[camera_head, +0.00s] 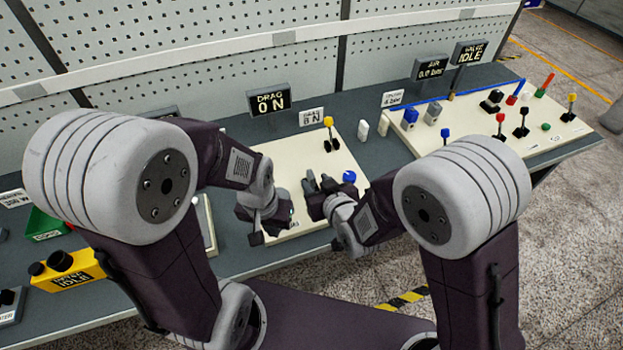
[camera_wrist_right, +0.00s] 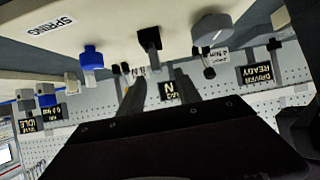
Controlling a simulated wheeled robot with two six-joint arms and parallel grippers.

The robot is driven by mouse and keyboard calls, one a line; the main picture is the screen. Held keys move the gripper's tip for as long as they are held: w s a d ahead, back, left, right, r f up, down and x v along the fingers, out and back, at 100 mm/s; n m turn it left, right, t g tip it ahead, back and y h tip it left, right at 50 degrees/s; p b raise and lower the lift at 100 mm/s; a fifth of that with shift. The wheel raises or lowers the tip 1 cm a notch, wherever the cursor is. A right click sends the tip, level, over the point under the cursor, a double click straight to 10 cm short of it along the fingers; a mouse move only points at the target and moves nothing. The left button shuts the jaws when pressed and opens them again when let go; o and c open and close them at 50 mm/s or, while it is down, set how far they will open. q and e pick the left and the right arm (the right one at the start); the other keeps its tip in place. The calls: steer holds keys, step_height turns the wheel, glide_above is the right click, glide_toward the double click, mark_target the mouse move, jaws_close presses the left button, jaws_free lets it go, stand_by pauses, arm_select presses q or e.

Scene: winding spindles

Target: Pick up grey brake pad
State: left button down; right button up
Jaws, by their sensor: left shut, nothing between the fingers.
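A grey round piece (camera_wrist_right: 212,30), which looks like the brake pad, sits on the cream board in the right wrist view. I cannot make it out in the head view, where my arms cover part of the board (camera_head: 310,160). My right gripper (camera_head: 318,184) is over the middle of the board. Its two fingers show apart in the wrist view (camera_wrist_right: 158,92) with nothing between them. My left gripper (camera_head: 257,237) is shut and empty, low over the board's left front part.
A blue knob (camera_head: 349,177) is close to my right gripper, and a yellow-topped lever (camera_head: 329,124) stands behind. The drag display (camera_head: 269,102) is at the back. A second board with levers (camera_head: 500,125) lies to the right. A green bin (camera_head: 45,226) is at far left.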

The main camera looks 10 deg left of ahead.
mark_target(308, 171)
arm_select(q)
steer(key=shift+w+d+f+b, duration=0.1)
steer(key=shift+w+f+b, duration=0.35)
steer(key=shift+f, duration=0.1)
arm_select(e)
steer(key=x, duration=0.4)
steer(key=shift+w+d+f, duration=0.15)
steer(key=shift+w+d, duration=0.15)
arm_select(q)
steer(key=shift+s, duration=0.2)
arm_select(e)
steer(key=shift+a, duration=0.25)
arm_select(q)
steer(key=shift+f+b, duration=0.45)
steer(key=shift+f, duration=0.05)
arm_select(e)
steer(key=x, duration=0.4)
steer(key=shift+w+f, duration=0.2)
arm_select(q)
steer(key=shift+w, duration=0.15)
arm_select(e)
steer(key=shift+w+a+f, duration=0.1)
steer(key=shift+w+a, duration=0.05)
steer(key=shift+w, duration=0.1)
steer(key=shift+s, duration=0.15)
steer(key=c, duration=0.4)
jaws_close()
